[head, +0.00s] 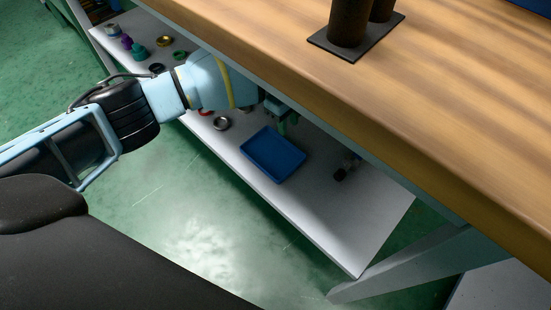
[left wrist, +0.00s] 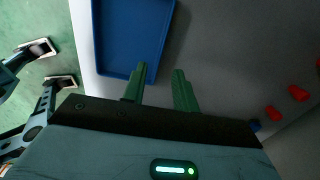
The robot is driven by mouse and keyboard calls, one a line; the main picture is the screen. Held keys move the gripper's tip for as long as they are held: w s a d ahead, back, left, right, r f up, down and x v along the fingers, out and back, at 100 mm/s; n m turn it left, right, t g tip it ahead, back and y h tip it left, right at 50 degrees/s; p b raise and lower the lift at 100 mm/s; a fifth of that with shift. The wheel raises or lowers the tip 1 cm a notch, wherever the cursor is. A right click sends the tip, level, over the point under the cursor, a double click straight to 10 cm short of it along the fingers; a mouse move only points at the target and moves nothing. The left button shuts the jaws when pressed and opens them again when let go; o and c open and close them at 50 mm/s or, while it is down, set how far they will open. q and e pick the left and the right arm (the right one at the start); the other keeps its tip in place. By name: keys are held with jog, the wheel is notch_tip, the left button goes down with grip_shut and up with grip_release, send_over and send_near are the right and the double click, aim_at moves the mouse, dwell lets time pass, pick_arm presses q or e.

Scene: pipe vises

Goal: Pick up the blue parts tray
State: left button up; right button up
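The blue parts tray (head: 273,155) lies flat on the pale lower shelf, below the wooden bench top. It looks empty. In the left wrist view the tray (left wrist: 133,36) fills the upper left, with its far part cut off by the frame. My left gripper (head: 287,122) reaches in under the bench edge, just behind the tray in the head view. In the left wrist view its green fingers (left wrist: 160,80) are apart with nothing between them. One fingertip overlaps the tray's near corner; the other is beside it over the shelf. Contact cannot be told.
The wooden bench top (head: 430,90) overhangs the shelf (head: 325,215). Several small parts stand at the shelf's far left. Red parts (left wrist: 298,92) show in the left wrist view.

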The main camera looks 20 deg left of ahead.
aim_at(286, 139)
pick_arm(q)
jog(key=shift+w+a+f+b, duration=0.45)
jog(key=shift+a+f+b, duration=0.05)
jog(key=shift+f+b, duration=0.2)
jog(key=shift+s+d+f, duration=0.1)
jog(key=shift+f, duration=0.45)
jog(key=f+b, duration=0.1)
jog(key=f, duration=0.1)
jog(key=f+b, duration=0.1)
jog(key=shift+s+d+f, duration=0.15)
jog(key=shift+s+f, duration=0.05)
jog(key=shift+f, duration=0.15)
jog(key=shift+f+b, duration=0.35)
grip_shut()
